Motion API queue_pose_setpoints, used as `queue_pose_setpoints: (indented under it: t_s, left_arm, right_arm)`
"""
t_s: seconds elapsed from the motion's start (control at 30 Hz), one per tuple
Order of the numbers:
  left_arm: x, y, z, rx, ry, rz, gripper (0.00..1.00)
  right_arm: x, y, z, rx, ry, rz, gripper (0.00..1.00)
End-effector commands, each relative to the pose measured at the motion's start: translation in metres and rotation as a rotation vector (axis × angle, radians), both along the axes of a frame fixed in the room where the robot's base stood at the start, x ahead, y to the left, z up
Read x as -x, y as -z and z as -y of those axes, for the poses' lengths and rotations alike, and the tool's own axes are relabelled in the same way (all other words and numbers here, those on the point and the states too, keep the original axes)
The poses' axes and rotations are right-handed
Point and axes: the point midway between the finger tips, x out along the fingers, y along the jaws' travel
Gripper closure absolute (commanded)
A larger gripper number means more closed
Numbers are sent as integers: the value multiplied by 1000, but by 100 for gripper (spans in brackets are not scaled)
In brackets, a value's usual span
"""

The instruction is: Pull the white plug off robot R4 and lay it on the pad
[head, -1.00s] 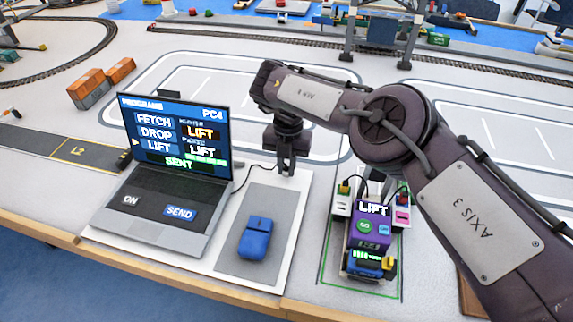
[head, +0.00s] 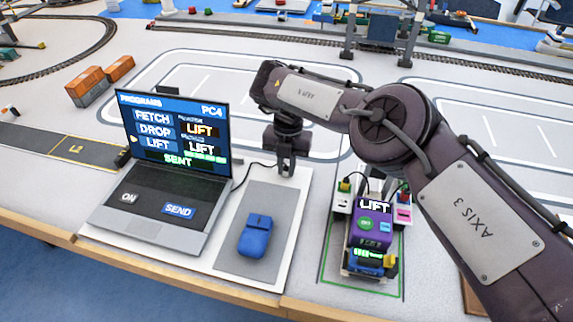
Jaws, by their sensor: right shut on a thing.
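My right gripper (head: 286,171) is low over the far end of the grey pad (head: 283,212), which lies on a white board right of the laptop. Its fingers are shut where a thin black cable (head: 255,165) from the laptop ends, so it appears to hold the plug. The plug itself is hidden by the fingers, and I cannot tell whether it touches the pad. A small purple robot (head: 371,230) with a LIFT sign stands in a green outline to the right; its R4 label is not readable. My left gripper is out of view.
A blue mouse-like device (head: 255,236) lies on the near part of the pad. The open laptop (head: 150,205) stands left, its screen reading LIFT and SENT. My right arm crosses above the right side.

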Motion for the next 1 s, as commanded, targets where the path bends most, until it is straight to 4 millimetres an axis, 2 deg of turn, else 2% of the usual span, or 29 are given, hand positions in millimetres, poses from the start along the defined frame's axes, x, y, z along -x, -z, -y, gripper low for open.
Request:
queue_pose_setpoints:
  t_s: [0.1, 0.13, 0.3, 0.33, 0.67, 1.0]
  left_arm:
    - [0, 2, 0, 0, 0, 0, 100]
    - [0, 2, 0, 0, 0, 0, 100]
    - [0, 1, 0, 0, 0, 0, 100]
    - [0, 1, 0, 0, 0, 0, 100]
    - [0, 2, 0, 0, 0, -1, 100]
    - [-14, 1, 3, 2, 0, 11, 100]
  right_arm:
    - [0, 2, 0, 0, 0, 0, 100]
    - [0, 2, 0, 0, 0, 0, 83]
    - [0, 1, 0, 0, 0, 0, 61]
    - [0, 1, 0, 0, 0, 0, 59]
    - [-1, -3, 0, 0, 0, 2, 59]
    - [-8, -58, 2, 2, -1, 4, 59]
